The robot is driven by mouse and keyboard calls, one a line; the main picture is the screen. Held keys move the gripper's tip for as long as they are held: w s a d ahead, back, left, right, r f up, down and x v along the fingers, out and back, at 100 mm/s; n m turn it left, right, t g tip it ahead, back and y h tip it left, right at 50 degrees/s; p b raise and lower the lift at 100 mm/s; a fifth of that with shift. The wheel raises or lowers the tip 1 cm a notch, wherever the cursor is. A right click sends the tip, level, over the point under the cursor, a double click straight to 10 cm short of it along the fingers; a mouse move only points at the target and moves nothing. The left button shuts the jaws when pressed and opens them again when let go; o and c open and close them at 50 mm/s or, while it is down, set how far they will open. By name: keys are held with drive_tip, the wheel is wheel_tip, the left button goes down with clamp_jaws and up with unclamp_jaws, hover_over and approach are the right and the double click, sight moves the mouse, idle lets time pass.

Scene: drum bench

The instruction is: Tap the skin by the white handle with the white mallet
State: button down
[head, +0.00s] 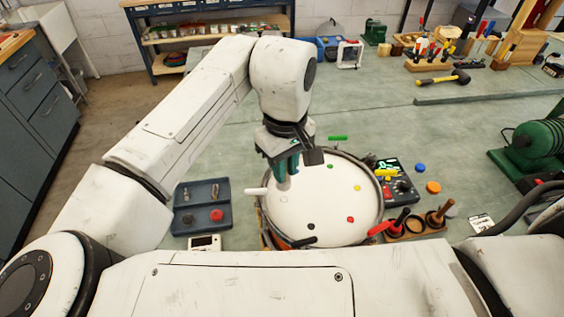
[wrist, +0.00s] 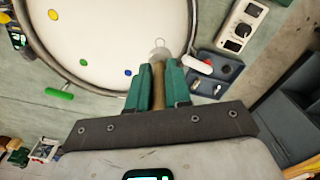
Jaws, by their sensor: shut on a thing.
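The drum (head: 318,215) has a white skin with small coloured dots, and coloured handles around its rim. The white handle (head: 257,191) sticks out from the rim's left side; it also shows in the wrist view (wrist: 194,64), right of the gripper. My gripper (head: 288,172) is over the skin's upper left edge, near the white handle. In the wrist view my gripper (wrist: 154,88) is shut on the wooden shaft of the white mallet (wrist: 158,72). The mallet's pale head lies over the skin near the rim. I cannot tell whether it touches the skin.
A dark tray (head: 184,220) with small parts stands left of the drum, with a white meter (head: 204,243) below it. A wooden stand (head: 432,230) with upright tools is at the drum's lower right. A green machine (head: 540,140) is far right. The bench behind the drum is mostly clear.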

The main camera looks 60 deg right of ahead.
wheel_tip(320, 180, down, 6)
drive_tip(key=b, duration=0.3)
drive_tip(key=shift+r, duration=0.2)
wheel_tip(320, 180, up, 6)
drive_tip(key=p, duration=0.5)
drive_tip(key=shift+f, duration=0.25)
drive_tip(key=shift+s, duration=0.15)
